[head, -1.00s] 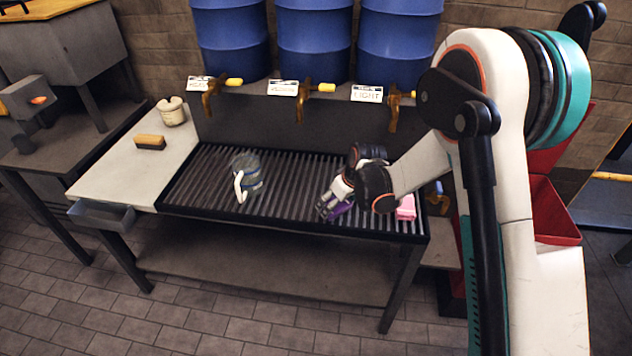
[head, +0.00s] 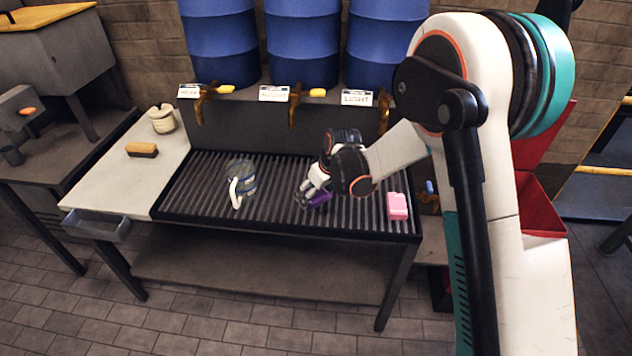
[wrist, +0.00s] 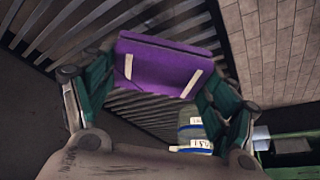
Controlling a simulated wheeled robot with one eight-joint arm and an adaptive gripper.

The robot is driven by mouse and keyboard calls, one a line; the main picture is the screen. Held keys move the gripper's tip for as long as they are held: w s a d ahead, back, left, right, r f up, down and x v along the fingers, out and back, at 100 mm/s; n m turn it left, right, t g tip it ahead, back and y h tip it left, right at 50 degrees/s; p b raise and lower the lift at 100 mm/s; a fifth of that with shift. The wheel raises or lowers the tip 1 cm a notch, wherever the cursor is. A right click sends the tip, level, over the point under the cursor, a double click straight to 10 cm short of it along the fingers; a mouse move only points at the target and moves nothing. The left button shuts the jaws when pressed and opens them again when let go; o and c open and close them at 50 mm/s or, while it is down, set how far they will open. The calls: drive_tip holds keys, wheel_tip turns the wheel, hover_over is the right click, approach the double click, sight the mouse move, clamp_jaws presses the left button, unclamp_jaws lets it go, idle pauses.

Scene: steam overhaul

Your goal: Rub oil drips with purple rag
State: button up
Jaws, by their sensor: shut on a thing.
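My gripper (head: 306,194) is over the slatted rack (head: 183,183) of the bench, right of its middle. It is shut on the purple rag (head: 320,199), which shows partly beside the fingers. In the wrist view the rag (wrist: 160,66) is a flat purple block with pale strips, held between the two teal fingers. The slats lie close behind it; I cannot tell whether it touches them. No oil drips can be made out on the slats.
A clear jug with a white handle (head: 235,190) stands on the rack left of my gripper. A pink block (head: 397,206) lies at the rack's right. Blue drums (head: 302,45) with brass taps (head: 294,105) stand behind. A brush (head: 142,150) and a cream pot (head: 162,119) are on the left board.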

drive_tip(key=shift+r+p, duration=0.65)
drive_tip(key=shift+r, duration=0.75)
